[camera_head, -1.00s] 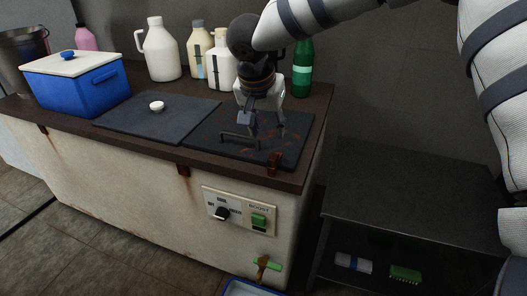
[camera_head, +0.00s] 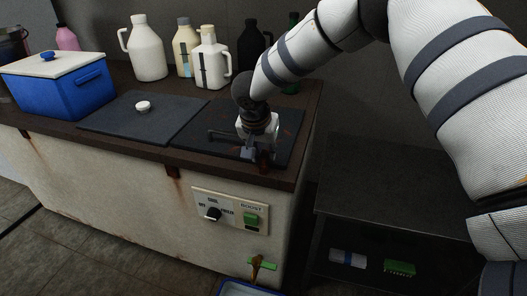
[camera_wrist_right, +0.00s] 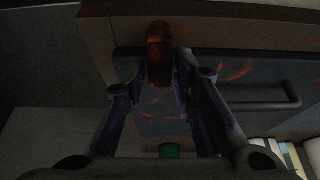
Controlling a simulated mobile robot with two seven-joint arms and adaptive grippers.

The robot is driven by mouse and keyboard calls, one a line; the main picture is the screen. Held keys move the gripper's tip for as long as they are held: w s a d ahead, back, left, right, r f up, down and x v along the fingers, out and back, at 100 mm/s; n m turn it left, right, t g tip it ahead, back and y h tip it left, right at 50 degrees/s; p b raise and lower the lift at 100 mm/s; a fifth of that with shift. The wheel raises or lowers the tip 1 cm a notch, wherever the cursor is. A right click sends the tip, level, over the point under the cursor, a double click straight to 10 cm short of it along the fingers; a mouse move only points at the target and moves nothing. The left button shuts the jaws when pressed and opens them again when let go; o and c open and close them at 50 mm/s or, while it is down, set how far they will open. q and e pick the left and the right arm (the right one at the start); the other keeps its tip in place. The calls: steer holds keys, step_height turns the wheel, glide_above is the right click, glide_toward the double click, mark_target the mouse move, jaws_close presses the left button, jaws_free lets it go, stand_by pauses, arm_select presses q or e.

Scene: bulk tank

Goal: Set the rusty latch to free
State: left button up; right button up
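The rusty latch (camera_head: 264,160) sits at the front edge of the tank top, by the right lid (camera_head: 205,139). My right gripper (camera_head: 252,153) is low over that lid's front edge, beside the latch. In the right wrist view the orange-brown latch (camera_wrist_right: 159,50) shows between the two fingertips (camera_wrist_right: 161,70), one on each side. The fingers are apart; I cannot tell whether either touches the latch. The right lid is dark, with rust marks and a bar handle (camera_wrist_right: 270,97). My left gripper is not in view.
A dark left lid (camera_head: 150,125) with a white knob lies beside the right lid. A blue cooler (camera_head: 60,92) and several bottles (camera_head: 148,50) stand behind. A control panel (camera_head: 228,212) is on the tank's front. A dark shelf table (camera_head: 395,190) stands at right.

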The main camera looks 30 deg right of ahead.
jaws_close()
